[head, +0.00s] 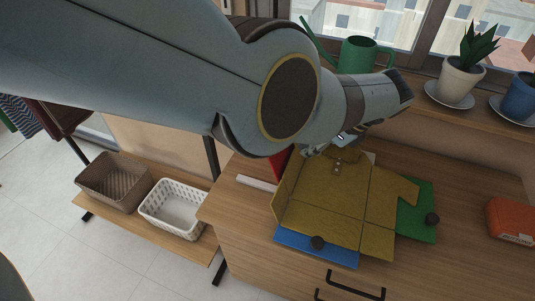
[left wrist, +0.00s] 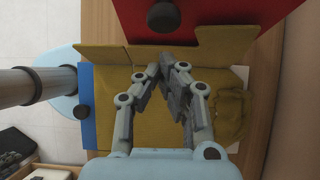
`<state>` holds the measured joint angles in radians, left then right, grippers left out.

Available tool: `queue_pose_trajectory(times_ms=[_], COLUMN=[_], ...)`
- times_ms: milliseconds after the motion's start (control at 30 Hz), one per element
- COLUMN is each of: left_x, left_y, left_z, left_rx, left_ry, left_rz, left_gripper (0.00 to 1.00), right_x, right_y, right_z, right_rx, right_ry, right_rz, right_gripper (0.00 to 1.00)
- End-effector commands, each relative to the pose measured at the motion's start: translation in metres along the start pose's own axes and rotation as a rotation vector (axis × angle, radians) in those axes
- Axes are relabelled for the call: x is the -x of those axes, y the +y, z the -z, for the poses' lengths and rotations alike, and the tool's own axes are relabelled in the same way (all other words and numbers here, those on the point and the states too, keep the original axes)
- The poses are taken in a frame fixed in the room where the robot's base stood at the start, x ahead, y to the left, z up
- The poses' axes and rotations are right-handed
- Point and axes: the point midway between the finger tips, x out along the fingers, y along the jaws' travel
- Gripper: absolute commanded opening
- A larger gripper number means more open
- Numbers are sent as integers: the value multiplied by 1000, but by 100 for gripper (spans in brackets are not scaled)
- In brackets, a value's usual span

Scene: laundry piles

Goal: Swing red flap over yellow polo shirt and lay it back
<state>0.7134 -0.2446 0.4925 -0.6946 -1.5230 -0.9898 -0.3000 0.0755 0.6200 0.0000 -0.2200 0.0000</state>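The yellow polo shirt (head: 335,205) lies spread on a folding board on the wooden top, and it fills the middle of the left wrist view (left wrist: 105,70). The red flap (left wrist: 215,14) with a black knob is at the top of that view, with part of the shirt over it. In the head view only a sliver of the red flap (head: 279,164) shows behind the shirt's left side, which looks tilted up. My left gripper (left wrist: 160,68) is over the shirt near the red flap, its fingertips together and nothing visible between them.
An orange box (head: 512,220) stands at the right. Plants and a watering can (head: 362,55) line the sill. Baskets (head: 172,207) stand below left.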

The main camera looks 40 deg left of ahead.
Motion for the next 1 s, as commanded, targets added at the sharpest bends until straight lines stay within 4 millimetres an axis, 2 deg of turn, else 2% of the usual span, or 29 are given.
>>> queue_pose_trajectory(times_ms=[33, 100, 467, 700, 800, 1000], left_x=[3, 1, -4, -13, -19, -24], left_y=[0, 0, -1, -1, -1, -1], left_z=[-8, -10, -12, -38, -44, -44], left_rx=[1, 2, 2, 4, 2, 2], left_ry=[6, 16, 23, 78, 102, 114], left_rz=[-1, 0, 0, -1, 0, 1], left_gripper=[0, 0, 0, 0, 0, 0], right_x=[11, 15, 16, 50, 58, 57], right_y=[1, 2, 6, 9, 10, 10], right_z=[1, 2, 2, 6, 7, 6], right_rx=[0, 1, 2, 3, 3, 2], right_ry=[0, 0, 0, 1, 1, 1], right_rz=[-1, -1, -6, -6, -6, -6], right_gripper=[40, 40, 40, 40, 40, 40])
